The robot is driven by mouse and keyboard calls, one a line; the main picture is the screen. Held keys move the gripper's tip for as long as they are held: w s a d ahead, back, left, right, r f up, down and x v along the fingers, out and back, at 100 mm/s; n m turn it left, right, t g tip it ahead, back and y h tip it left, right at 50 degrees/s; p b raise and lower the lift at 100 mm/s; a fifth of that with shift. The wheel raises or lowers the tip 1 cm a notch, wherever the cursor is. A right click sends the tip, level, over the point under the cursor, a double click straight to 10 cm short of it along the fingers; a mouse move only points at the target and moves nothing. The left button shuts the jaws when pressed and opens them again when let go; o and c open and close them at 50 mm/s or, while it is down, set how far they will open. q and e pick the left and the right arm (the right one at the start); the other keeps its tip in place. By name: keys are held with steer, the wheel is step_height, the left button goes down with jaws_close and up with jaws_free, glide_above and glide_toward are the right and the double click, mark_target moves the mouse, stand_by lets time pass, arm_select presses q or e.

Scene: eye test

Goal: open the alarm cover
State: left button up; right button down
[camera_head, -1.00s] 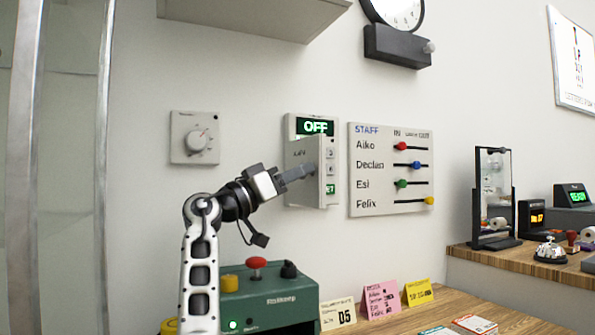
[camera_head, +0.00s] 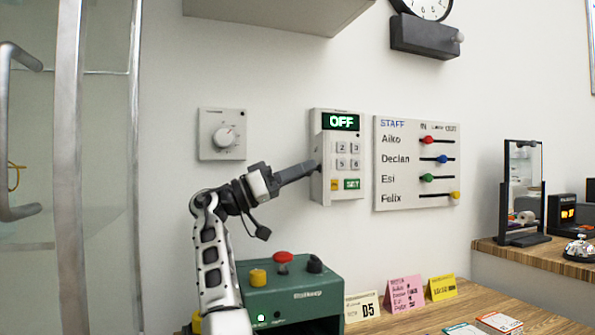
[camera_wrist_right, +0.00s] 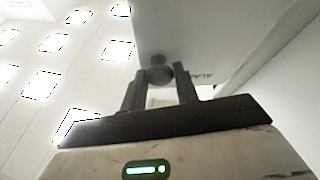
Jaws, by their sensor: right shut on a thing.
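The alarm panel (camera_head: 350,123) is on the wall, with a green OFF display on top and a green SET key at the bottom. Its pale cover (camera_head: 322,175) is swung out to the left and shows nearly edge-on, with number keys bare beside it. My right gripper (camera_head: 314,166) is at the cover's outer side, shut on its knob. In the right wrist view, the round knob (camera_wrist_right: 159,73) sits between the fingers (camera_wrist_right: 158,84), against the cover (camera_wrist_right: 205,35) with its partly hidden lettering. My left gripper is not in view.
A dial thermostat (camera_head: 222,134) is left of the panel and a STAFF slider board (camera_head: 416,190) is close on its right. A green box (camera_head: 290,297) with knobs stands below, with cards (camera_head: 404,294) beside it. A shelf or cabinet (camera_head: 275,14) overhangs above.

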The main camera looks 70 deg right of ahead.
steer(key=c, duration=1.1)
jaws_free()
steer(key=shift+r, duration=0.1)
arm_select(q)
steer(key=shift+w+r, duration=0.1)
arm_select(e)
steer(key=shift+o, duration=0.2)
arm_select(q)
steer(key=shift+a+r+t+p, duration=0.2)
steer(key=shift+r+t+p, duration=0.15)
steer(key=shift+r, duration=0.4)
arm_select(e)
steer(key=v, duration=1.2)
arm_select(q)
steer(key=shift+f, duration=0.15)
